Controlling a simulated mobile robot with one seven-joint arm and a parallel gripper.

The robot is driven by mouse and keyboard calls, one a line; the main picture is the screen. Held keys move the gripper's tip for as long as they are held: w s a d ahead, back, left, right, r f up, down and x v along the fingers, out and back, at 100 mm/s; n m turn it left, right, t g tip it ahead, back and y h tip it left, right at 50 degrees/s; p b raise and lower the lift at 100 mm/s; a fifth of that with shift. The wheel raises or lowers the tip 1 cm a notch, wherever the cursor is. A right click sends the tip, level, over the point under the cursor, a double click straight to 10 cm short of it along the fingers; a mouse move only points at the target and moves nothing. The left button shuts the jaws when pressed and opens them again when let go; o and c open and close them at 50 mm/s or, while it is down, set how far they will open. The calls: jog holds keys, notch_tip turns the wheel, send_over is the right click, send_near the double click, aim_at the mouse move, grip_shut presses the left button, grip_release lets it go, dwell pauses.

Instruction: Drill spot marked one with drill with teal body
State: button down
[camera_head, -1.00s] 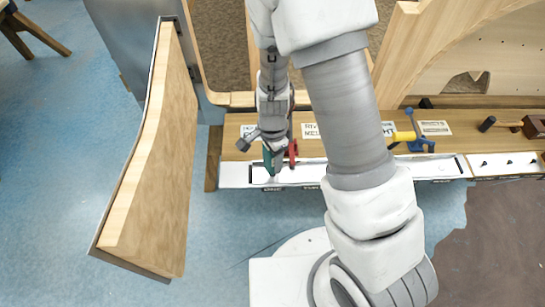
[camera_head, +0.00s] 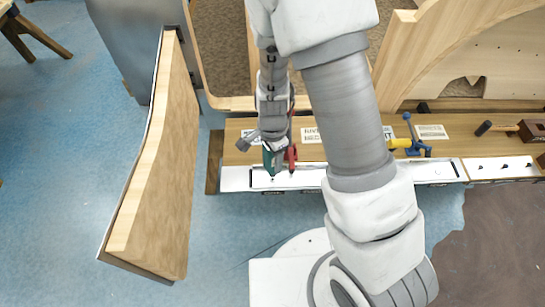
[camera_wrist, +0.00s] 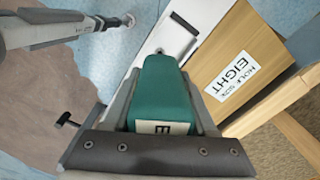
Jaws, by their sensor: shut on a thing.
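The drill with the teal body (camera_wrist: 165,92) is between the fingers of my gripper (camera_wrist: 163,78) in the wrist view, with a pale label at its near end. In the head view my gripper (camera_head: 273,142) points down, and a small part of the teal drill (camera_head: 268,160) shows below it. The drill is over the white strip (camera_head: 236,179) along the bench's front edge. Its tip is not clearly visible, nor is contact with the strip. I cannot read a mark for spot one.
A red tool (camera_head: 291,157) stands just right of the drill. A blue and yellow tool (camera_head: 414,142) is farther right on the wooden bench. A label reading "hole size eight" (camera_wrist: 230,76) shows in the wrist view. A wooden panel (camera_head: 165,160) stands at left.

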notch_tip(320, 180, up, 5)
jog(key=p, duration=0.4)
jog(key=shift+d+f, duration=0.1)
jog(key=shift+f, duration=0.05)
dwell(0.4)
